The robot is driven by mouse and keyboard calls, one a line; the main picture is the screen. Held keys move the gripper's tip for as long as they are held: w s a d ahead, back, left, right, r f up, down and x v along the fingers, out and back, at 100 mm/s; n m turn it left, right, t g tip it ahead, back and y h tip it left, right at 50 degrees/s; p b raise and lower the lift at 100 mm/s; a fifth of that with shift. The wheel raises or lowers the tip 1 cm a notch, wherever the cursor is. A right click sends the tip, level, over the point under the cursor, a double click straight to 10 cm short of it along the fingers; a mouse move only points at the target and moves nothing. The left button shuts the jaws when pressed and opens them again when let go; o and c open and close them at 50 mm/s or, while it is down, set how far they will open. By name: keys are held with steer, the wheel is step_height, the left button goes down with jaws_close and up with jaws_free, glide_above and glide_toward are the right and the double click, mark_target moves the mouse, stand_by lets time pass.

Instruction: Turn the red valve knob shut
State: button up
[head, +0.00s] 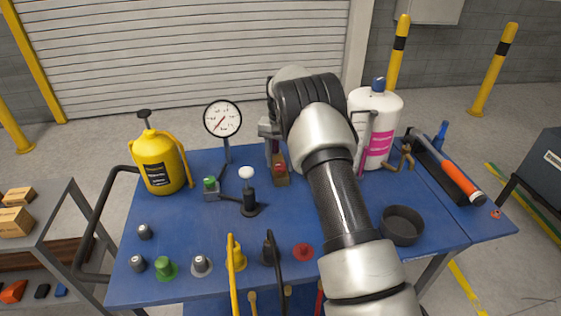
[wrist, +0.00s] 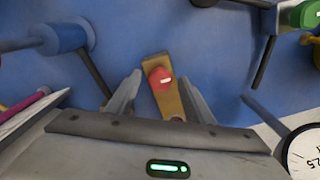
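The red valve knob (wrist: 160,78) has a white mark on its face and sits on a brass-coloured block (wrist: 165,100). In the head view the red knob (head: 281,165) is on the same block, near the back middle of the blue table. My gripper (wrist: 160,82) is open, with one finger on each side of the knob and its tips close to it. I cannot tell whether either finger touches the knob. In the head view my gripper (head: 272,140) is above the block, partly hidden behind my arm.
A pressure gauge (head: 223,119), a small green knob (head: 209,183) and a white-topped lever (head: 247,173) stand left of the block. A yellow sprayer (head: 160,162) is farther left. A white bottle (head: 379,140) stands right. Several knobs and handles line the front edge.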

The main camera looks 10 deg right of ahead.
mark_target(281, 164)
step_height(281, 164, up, 17)
steer(key=shift+r+p, duration=0.2)
steer(key=shift+p, duration=0.2)
steer(key=shift+r, duration=0.1)
stand_by(0.4)
steer(key=s+r+n+t+p, duration=0.1)
steer(key=s+r+n+t, duration=0.15)
steer(key=s+r, duration=1.5)
steer(key=s+f+n+t, duration=0.1)
steer(key=s+f, duration=0.2)
steer(key=s, duration=0.8)
steer(key=s+f+n+t+p, duration=0.1)
steer(key=s+f+n+t, duration=0.1)
steer(key=s, duration=1)
steer(key=shift+s+f, duration=0.2)
steer(key=shift+f, duration=0.6)
